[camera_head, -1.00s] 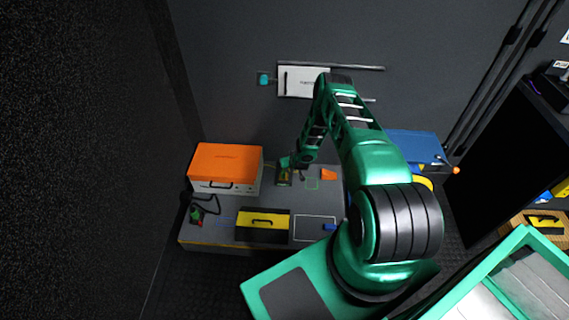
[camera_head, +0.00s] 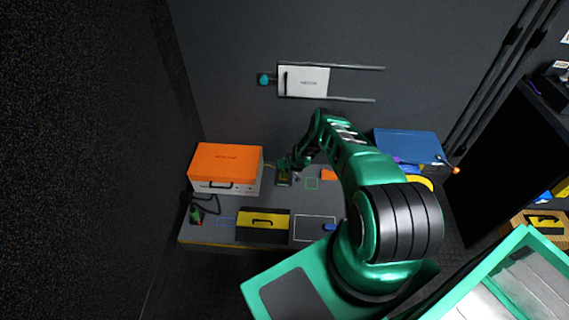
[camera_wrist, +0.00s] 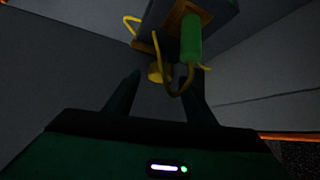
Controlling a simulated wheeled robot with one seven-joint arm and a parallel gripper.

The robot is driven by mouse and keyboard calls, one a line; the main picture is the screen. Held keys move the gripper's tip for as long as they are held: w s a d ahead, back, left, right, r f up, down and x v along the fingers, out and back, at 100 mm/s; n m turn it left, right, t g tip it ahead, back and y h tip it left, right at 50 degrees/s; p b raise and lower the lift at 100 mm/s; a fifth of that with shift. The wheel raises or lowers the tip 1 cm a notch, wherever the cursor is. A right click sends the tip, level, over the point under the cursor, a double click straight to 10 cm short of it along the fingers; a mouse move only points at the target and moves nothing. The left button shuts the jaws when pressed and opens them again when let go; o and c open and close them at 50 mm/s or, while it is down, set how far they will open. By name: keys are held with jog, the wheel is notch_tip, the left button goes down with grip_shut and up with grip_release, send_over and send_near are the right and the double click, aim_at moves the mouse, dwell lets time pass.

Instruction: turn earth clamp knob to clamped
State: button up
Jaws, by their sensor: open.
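In the wrist view, a brass-coloured round knob (camera_wrist: 155,73) shows under a dark block (camera_wrist: 215,15). A green cylinder (camera_wrist: 191,38) on a brass mount, with a looping yellow cable (camera_wrist: 161,70), sits right beside it. My gripper (camera_wrist: 167,73) is open, with one dark finger on each side of the knob in the picture. I cannot tell whether either finger touches it. In the head view my gripper (camera_head: 284,164) is low over the bench by a small yellowish fitting (camera_head: 283,180). The knob cannot be made out there.
An orange-topped case (camera_head: 226,160) stands close on the left of the bench (camera_head: 300,205). A yellow-and-black box (camera_head: 263,226) lies in front. A blue case (camera_head: 410,146) is at the right. A white panel (camera_head: 304,82) hangs on the back wall.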

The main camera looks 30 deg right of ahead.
jog(key=shift+x, duration=0.8)
jog(key=c, duration=1.1)
jog(key=shift+o, duration=0.2)
